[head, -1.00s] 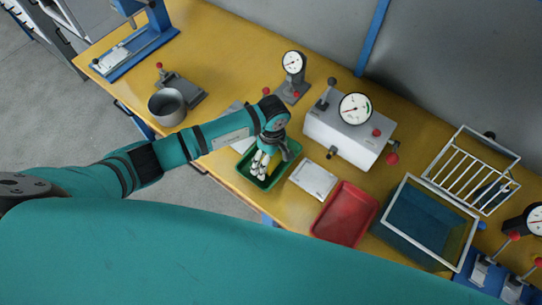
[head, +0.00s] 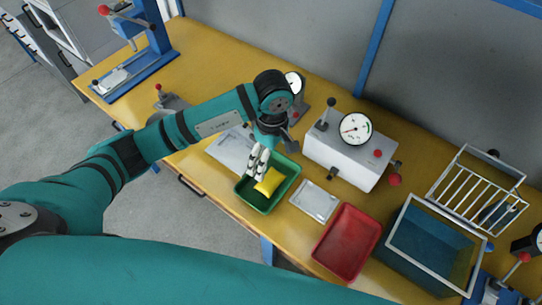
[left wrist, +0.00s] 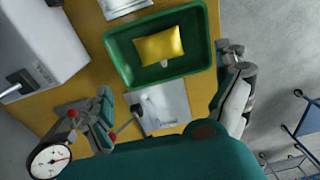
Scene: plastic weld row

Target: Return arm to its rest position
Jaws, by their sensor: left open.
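My left arm reaches in from the left over the bench. My left gripper (head: 259,161) is open and points down above the left part of the green tray (head: 247,198). A yellow packet (head: 269,182) lies in the tray, apart from the fingers. In the left wrist view the packet (left wrist: 160,46) lies flat in the green tray (left wrist: 116,48), with nothing gripping it. My right arm's gripper does not show.
A red tray (head: 346,242), a flat light plate (head: 315,201) and a grey gauge box (head: 345,155) stand right of the green tray. A dial gauge (head: 294,83) stands close behind my arm. A blue tank (head: 432,243) and wire rack (head: 478,190) are farther right.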

